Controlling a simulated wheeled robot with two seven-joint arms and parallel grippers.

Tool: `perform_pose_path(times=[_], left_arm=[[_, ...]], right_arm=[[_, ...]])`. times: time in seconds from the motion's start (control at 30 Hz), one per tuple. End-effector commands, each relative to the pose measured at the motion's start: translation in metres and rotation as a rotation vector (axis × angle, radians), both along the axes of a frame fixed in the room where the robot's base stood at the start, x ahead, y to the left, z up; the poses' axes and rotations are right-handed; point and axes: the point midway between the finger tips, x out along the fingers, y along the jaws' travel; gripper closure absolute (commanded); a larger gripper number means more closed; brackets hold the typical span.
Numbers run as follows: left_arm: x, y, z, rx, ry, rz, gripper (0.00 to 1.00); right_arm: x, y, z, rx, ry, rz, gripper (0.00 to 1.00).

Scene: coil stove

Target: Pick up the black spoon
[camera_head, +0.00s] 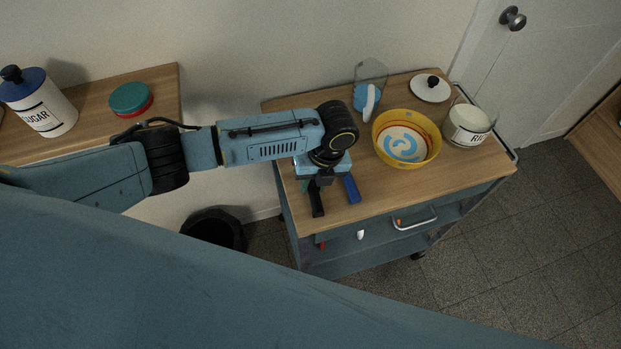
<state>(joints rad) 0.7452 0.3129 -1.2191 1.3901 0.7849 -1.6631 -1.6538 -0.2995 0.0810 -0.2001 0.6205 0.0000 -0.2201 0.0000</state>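My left gripper (328,186) points down over the near left part of the wooden trolley top (385,197). A long black piece (317,204) shows just below it, its near end toward the trolley's front edge. It may be the black spoon's handle or a gripper finger; I cannot tell which. A blue piece (352,190) lies to its right, and a small green bit (304,186) shows to its left. The wrist hides the area behind them, so no spoon bowl is visible. Whether the fingers are open or shut is unclear. My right gripper is not in view.
A yellow bowl (431,150) stands right of the gripper, with a labelled jar (469,125) and white lid (430,88) beyond. A clear container (372,72) with a blue-and-white object (367,101) stands behind. A sugar jar (45,108) is on the left counter.

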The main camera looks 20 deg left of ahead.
Motion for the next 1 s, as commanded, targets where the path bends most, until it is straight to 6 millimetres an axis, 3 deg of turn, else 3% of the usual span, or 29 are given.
perform_pose_path(times=[0.23,0.47,0.8,1.0], left_arm=[[0.000,0.000,-0.002,-0.002,-0.001,-0.001,0.72],[0.000,0.000,-0.002,-0.001,-0.002,-0.001,1.00],[0.000,0.000,0.000,-0.001,-0.002,-0.001,1.00],[0.001,0.000,0.028,-0.004,-0.005,-0.003,1.00]], right_arm=[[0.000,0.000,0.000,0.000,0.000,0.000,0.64],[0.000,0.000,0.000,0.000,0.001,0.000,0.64],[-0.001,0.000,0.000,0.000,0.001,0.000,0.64],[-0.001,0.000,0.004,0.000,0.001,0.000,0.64]])
